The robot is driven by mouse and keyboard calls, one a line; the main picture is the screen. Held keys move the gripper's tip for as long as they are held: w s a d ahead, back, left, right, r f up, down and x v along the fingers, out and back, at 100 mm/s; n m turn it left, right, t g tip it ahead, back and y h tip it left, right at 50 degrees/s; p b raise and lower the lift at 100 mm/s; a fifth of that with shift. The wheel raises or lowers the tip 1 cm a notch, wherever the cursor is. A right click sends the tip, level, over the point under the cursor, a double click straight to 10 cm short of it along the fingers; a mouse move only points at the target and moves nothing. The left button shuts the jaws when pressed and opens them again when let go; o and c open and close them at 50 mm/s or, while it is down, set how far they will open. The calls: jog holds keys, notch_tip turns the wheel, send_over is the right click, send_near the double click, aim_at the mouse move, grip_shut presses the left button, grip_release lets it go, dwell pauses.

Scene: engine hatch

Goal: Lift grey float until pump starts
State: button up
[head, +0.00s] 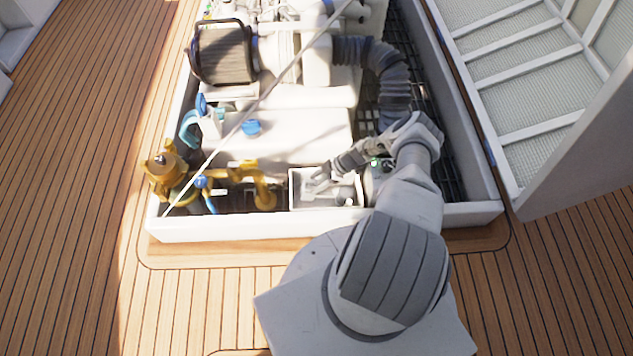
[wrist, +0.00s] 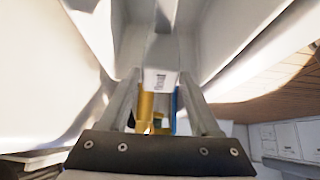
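A small white open-topped box (head: 298,202) stands at the front of the engine hatch. My gripper (head: 319,183) reaches down into it from the right. In the wrist view, a pale grey block with a small printed label (wrist: 160,80), which looks like the grey float, lies between the fingertips of my gripper (wrist: 160,75). The fingers stand apart on either side of the block, with what looks like a narrow gap at each side. Contact cannot be made out. In the head view the float is hard to tell from the gripper. No pump running is visible.
Yellow pipework (head: 263,190) with blue handles is left of the box. A white engine block (head: 300,135) lies behind it, and a ribbed grey hose (head: 392,80) at back right. A thin rod (head: 262,100) crosses the hatch. The raised hatch lid (head: 590,150) stands to the right.

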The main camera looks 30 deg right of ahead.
jog(key=o, duration=0.3)
jog(key=p+v, duration=0.5)
jog(key=v, duration=1.2)
jog(key=shift+r, duration=0.2)
jog(key=shift+d, duration=0.1)
